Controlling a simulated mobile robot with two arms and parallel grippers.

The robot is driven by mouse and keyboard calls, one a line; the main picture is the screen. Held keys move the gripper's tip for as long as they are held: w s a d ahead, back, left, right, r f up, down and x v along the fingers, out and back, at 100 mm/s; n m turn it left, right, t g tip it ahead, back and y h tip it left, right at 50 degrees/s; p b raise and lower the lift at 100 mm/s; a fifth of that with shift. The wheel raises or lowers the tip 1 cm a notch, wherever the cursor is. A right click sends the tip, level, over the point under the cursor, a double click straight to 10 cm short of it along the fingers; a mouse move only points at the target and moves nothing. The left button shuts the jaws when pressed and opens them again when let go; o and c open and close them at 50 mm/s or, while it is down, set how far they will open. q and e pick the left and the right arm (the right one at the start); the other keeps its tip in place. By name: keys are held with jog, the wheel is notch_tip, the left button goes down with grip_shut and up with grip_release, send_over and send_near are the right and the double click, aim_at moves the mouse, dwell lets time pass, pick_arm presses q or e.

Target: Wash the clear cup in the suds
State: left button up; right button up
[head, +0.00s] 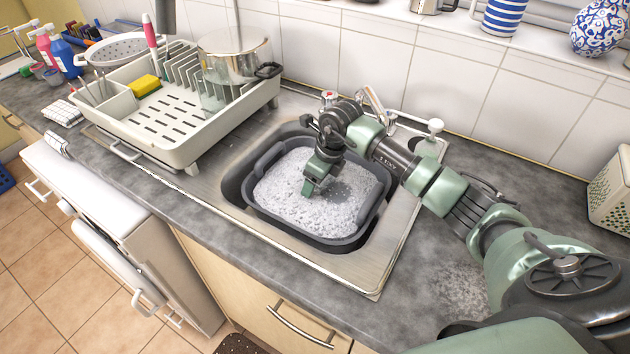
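My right gripper (309,188) points down into the white suds (280,196) in a dark grey basin (262,222). Its fingertips meet the foam, and I cannot tell whether they are open or shut, or hold anything. No clear cup shows plainly in the suds; foam and the gripper could hide one. A clear, glassy shape (211,97) stands in the dish rack below a shiny pot; I cannot tell whether it is the cup. My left gripper is not in view.
The basin sits in a steel sink (345,268) with a tap (374,103) behind it. A white dish rack (185,152) with a shiny pot (236,48) and a yellow sponge (144,85) stands to the left. Grey worktop (225,210) in front is clear.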

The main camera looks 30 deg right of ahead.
aim_at(313, 208)
jog(key=shift+f+b, duration=2.45)
jog(key=shift+f, duration=1.05)
jog(key=shift+s+d, duration=0.1)
